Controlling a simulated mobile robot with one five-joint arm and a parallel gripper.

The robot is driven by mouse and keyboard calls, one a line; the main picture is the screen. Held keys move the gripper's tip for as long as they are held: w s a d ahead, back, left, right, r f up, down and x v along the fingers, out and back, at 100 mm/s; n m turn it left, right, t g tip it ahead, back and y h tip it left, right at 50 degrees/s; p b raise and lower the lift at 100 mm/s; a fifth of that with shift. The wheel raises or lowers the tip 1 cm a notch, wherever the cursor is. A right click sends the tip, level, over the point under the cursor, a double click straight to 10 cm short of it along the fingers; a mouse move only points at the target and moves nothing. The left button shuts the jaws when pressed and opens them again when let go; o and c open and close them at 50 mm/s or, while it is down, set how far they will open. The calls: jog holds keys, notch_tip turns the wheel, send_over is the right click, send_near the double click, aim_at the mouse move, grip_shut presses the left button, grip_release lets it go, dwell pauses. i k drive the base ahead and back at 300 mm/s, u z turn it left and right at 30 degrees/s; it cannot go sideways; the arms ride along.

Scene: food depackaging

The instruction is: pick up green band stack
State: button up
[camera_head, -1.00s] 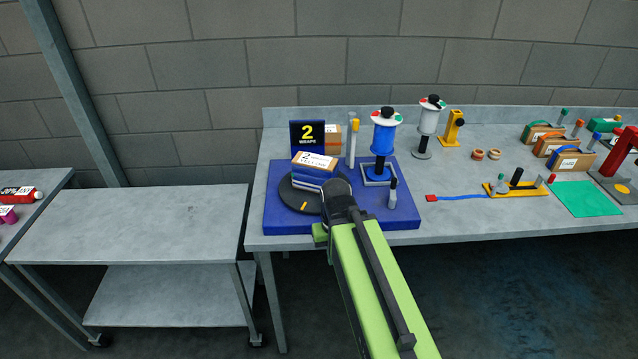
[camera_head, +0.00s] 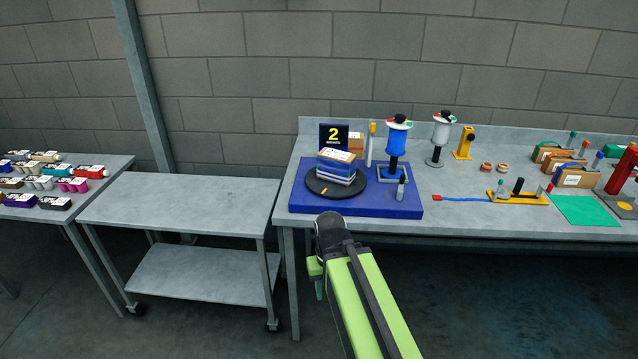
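At the right of the bench, several brown blocks or boxes stand in a row with coloured bands. The rearmost, with a green band (camera_head: 545,147), may be the green band stack; it is small and partly hidden by the ones in front. My gripper (camera_head: 317,280) hangs in front of the bench's left front edge, far from that row. Only a green part of it shows below the dark wrist; its fingertips are not clear, so I cannot tell whether it is open or shut.
A blue-wrapped stack with a box on top (camera_head: 337,168) sits on a black turntable (camera_head: 318,185) on a blue base (camera_head: 300,203). An empty cart (camera_head: 180,205) stands left of the bench. A table with several packages (camera_head: 118,164) is at the far left.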

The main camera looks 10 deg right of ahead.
aim_at(337, 166)
jog(key=u, duration=0.25)
jog(key=k, duration=0.8)
jog(key=z, duration=0.25)
jog(key=i, duration=1.85)
jog(key=u, duration=0.7)
jog(key=i, duration=0.6)
jog(key=u, duration=0.5)
